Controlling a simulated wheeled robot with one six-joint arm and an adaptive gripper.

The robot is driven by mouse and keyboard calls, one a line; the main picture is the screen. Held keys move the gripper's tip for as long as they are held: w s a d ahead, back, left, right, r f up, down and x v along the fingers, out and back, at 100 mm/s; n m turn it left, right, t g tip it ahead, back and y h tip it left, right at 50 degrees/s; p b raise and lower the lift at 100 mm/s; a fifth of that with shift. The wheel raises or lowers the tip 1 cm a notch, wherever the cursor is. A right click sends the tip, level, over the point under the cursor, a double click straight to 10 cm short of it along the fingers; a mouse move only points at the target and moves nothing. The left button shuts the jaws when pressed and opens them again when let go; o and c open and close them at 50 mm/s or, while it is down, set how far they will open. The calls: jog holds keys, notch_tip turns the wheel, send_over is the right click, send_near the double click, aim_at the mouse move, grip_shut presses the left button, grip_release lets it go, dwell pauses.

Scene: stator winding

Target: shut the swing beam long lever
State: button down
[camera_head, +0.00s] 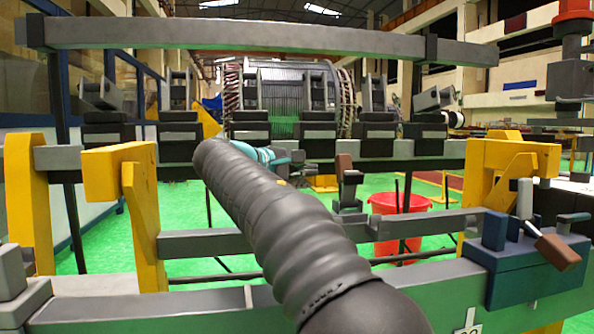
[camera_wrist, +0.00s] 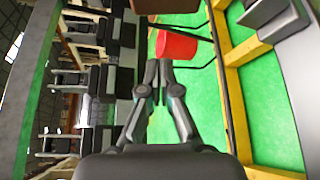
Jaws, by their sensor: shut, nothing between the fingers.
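My gripper (camera_wrist: 158,88) is shut and empty in the wrist view, its fingers together over the green floor. In the head view my arm hides most of the gripper; a teal part of it (camera_head: 265,154) shows beyond the arm. A small upright lever with a brown grip (camera_head: 345,165) stands right of the gripper, apart from it. A brown block (camera_wrist: 172,6) fills the top edge of the wrist view, ahead of the fingertips. At the right, a blue clamp (camera_head: 530,270) carries a grey upright lever (camera_head: 525,198) and a tilted brown handle (camera_head: 557,252). I cannot tell which is the long lever.
A grey beam (camera_head: 410,224) crosses behind my arm between yellow posts (camera_head: 142,215). A row of dark clamps (camera_head: 376,135) stands on the rail beyond, below a long grey top bar (camera_head: 270,37). A red bucket (camera_head: 400,215) sits on the green floor.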

jog(key=d, duration=0.3)
jog(key=d+b, duration=0.1)
jog(key=d, duration=0.1)
jog(key=shift+s+d+r, duration=0.15)
jog(key=shift+s+r, duration=0.1)
jog(key=shift+s, duration=0.05)
jog(key=shift+d, duration=0.1)
dwell(0.3)
